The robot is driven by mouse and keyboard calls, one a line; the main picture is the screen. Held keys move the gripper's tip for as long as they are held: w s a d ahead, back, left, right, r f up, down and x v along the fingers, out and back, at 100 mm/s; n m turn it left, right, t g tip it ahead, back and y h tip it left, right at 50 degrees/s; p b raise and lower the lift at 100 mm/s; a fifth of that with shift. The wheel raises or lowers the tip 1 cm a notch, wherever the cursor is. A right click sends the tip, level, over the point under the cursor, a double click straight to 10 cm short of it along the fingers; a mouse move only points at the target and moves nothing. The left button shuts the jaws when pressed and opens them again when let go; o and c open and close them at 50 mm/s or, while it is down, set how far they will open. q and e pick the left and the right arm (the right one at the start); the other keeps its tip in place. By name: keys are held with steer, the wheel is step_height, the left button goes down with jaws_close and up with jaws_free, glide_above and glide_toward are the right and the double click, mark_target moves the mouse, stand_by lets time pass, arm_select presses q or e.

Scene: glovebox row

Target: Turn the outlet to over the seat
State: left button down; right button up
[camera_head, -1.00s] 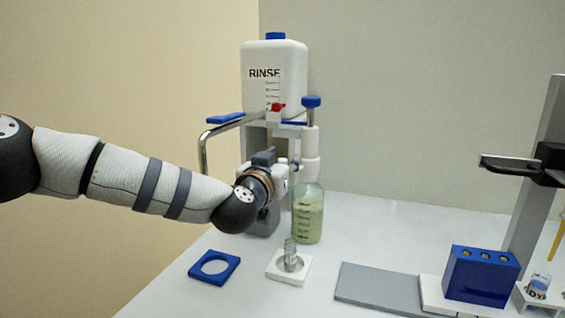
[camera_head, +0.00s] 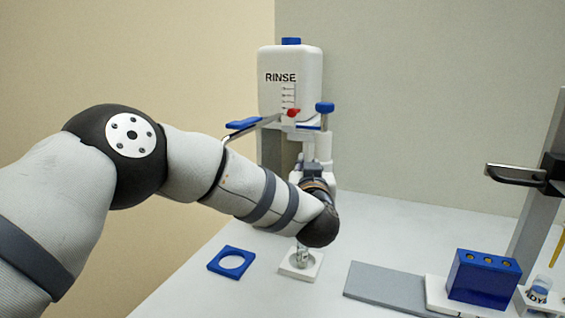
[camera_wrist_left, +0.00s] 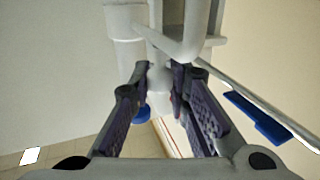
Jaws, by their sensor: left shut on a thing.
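The rinse station has a white RINSE tank (camera_head: 292,90) above a white upright column (camera_head: 323,147). My left gripper (camera_head: 318,182) is at the lower part of this column. In the left wrist view its two dark fingers (camera_wrist_left: 160,88) are closed around a pale grey-white piece (camera_wrist_left: 158,79), which seems to be the outlet. The fingertips and most of the outlet are hidden behind my wrist in the head view. A white square seat (camera_head: 302,268) with a small clear glass vial (camera_head: 301,254) stands below and in front. My right gripper is not in view.
A bent metal pipe (camera_head: 262,125) with a blue lever (camera_head: 242,125) passes close to my forearm. A blue ring holder (camera_head: 230,261) lies left of the seat. A grey plate (camera_head: 385,287) and blue block (camera_head: 482,277) stand right.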

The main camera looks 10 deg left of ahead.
arm_select(q)
steer(key=shift+d+n+y, duration=0.3)
steer(key=shift+y, duration=0.2)
steer(key=c, duration=1.5)
jaws_free()
steer(key=shift+d, duration=0.1)
steer(key=shift+s, duration=0.15)
steer(key=v, duration=1.1)
steer(key=shift+s, duration=0.4)
